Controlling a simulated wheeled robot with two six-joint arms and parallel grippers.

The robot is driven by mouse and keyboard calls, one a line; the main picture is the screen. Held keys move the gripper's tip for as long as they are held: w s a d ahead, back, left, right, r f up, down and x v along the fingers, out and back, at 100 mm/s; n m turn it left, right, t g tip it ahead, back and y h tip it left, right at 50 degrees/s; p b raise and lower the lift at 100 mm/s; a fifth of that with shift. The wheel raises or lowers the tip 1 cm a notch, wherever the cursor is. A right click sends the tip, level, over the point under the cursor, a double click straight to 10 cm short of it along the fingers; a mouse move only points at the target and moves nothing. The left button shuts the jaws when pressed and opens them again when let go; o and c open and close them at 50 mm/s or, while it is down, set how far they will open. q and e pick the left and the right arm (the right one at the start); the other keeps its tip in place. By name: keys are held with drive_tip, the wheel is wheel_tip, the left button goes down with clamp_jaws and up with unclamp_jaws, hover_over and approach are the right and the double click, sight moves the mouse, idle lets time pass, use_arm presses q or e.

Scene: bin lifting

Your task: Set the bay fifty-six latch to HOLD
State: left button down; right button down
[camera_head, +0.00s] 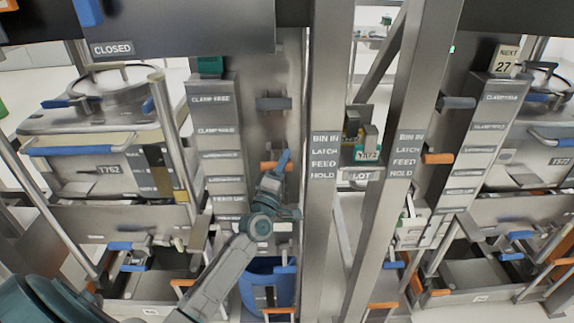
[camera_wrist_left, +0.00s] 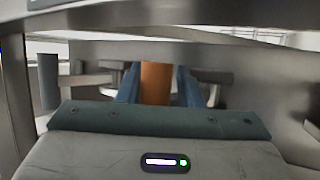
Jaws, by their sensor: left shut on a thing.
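An orange latch handle (camera_head: 271,165) sticks out at the left upright post (camera_head: 322,220), roughly level with the FEED label. HOLD is the lowest label on that post. My left gripper (camera_head: 283,162) is at this handle, on its right side in the head view. In the left wrist view the orange handle (camera_wrist_left: 155,84) stands between the two blue fingers, and the gripper is shut on it. No bay number fifty-six is readable on the post. My right gripper is not in view.
A second orange handle (camera_head: 437,158) is at the right post (camera_head: 402,180), which bears the same labels. A grey lever (camera_head: 273,103) sits above my gripper. A blue bin (camera_head: 266,285) is below. Lidded bins stand left (camera_head: 100,165) and right (camera_head: 540,140).

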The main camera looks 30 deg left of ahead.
use_arm(q)
drive_tip(key=shift+w+a+r, duration=0.1)
drive_tip(key=shift+a+r, duration=0.15)
drive_tip(key=shift+r, duration=0.3)
drive_tip(key=shift+f, duration=0.1)
drive_tip(key=c, duration=1.3)
unclamp_jaws()
drive_tip(key=shift+o, duration=0.8)
drive_tip(key=shift+a+f, duration=0.1)
drive_tip(key=shift+a, duration=0.05)
